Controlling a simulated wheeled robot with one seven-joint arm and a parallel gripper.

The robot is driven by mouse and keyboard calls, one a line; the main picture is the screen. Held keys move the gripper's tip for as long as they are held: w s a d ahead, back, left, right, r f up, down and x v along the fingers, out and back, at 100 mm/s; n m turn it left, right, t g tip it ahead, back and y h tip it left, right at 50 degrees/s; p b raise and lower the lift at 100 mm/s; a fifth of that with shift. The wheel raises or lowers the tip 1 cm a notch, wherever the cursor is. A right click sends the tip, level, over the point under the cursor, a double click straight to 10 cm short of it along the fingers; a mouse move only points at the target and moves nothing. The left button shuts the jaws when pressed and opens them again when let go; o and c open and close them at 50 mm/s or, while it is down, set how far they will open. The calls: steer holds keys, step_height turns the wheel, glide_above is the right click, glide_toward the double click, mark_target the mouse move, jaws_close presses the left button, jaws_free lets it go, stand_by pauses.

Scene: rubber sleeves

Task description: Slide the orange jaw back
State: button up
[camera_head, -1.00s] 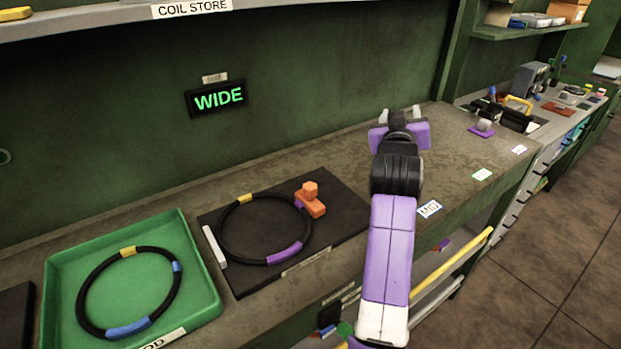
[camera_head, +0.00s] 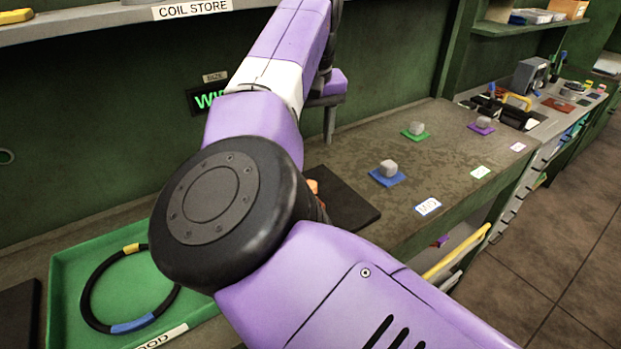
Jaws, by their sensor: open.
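The orange jaw (camera_head: 313,187) is mostly hidden behind my arm; only a small orange sliver shows at the arm's right edge. It sits on the black board (camera_head: 350,205), of which the right part shows. The black ring on that board is hidden by my arm. My gripper (camera_head: 330,130) is partly seen above and behind the board, pointing down, with a grey finger showing below its purple body. It is open, with nothing seen in it. Whether it touches anything is hidden.
A green tray (camera_head: 65,262) with a black ring (camera_head: 92,285) lies at the left. Grey knobs stand on blue (camera_head: 387,177), green (camera_head: 415,132) and purple (camera_head: 481,126) pads at the right. A sign (camera_head: 207,100) on the wall is partly covered by my arm.

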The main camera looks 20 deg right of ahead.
mark_target(311, 185)
steer(key=s, duration=0.1)
steer(key=s+a+g, duration=0.1)
steer(key=s+g, duration=0.1)
steer(key=s, duration=0.1)
steer(key=shift+a+f+n, duration=0.15)
steer(key=shift+f+n, duration=0.25)
steer(key=shift+f+p, duration=0.35)
steer(key=shift+f, duration=3.5)
jaws_close()
